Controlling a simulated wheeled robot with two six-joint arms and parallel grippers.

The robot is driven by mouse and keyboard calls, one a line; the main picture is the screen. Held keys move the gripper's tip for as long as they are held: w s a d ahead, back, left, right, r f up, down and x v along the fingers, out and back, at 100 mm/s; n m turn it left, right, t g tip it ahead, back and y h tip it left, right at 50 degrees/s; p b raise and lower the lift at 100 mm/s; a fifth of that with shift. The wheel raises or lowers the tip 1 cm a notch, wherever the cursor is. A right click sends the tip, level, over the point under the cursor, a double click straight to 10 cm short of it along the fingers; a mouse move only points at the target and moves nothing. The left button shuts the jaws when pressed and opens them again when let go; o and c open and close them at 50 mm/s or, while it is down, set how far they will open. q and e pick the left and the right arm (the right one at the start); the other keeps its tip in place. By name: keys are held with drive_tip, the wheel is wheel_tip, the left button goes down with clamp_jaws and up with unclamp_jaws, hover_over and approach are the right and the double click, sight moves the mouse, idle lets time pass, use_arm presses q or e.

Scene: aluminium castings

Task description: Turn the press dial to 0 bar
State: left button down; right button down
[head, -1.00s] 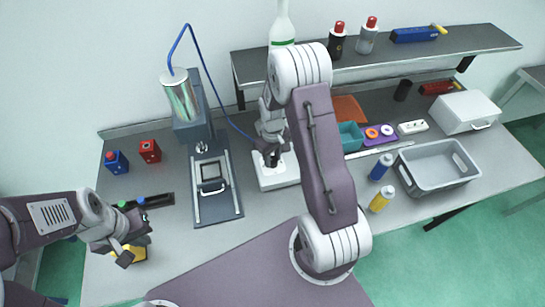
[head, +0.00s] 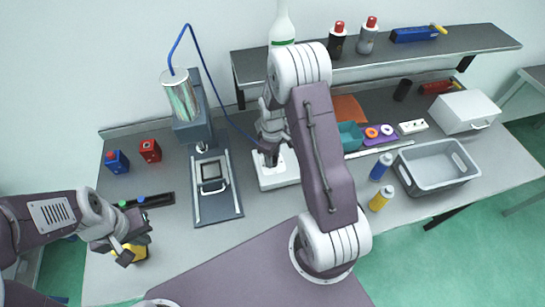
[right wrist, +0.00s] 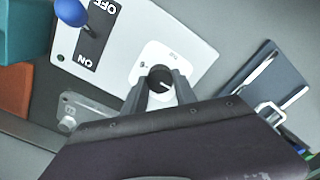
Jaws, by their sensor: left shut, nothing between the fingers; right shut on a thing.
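The press dial (right wrist: 160,80) is a small black knob with a white pointer line, on a white panel (right wrist: 190,45) in the right wrist view. The pointer aims right and slightly down in that view; the scale marks are too small to read. My right gripper (right wrist: 161,92) is shut on the dial, one finger on each side. In the head view the panel (head: 286,172) is partly covered by my right gripper (head: 271,158), which hides the dial. My left gripper (head: 132,252) is shut and empty at the lower left, by a yellow object (head: 140,252).
The press (head: 190,125) stands left of the panel. A blue-knobbed ON/OFF lever (right wrist: 70,12) is on the same panel. Red (head: 150,151) and blue (head: 117,162) blocks sit at the left.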

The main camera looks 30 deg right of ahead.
drive_tip(key=shift+w+r, duration=0.1)
drive_tip(key=shift+w, duration=0.05)
drive_tip(key=c, duration=1)
unclamp_jaws()
wheel_tip(320, 180, up, 9)
drive_tip(key=b, duration=0.1)
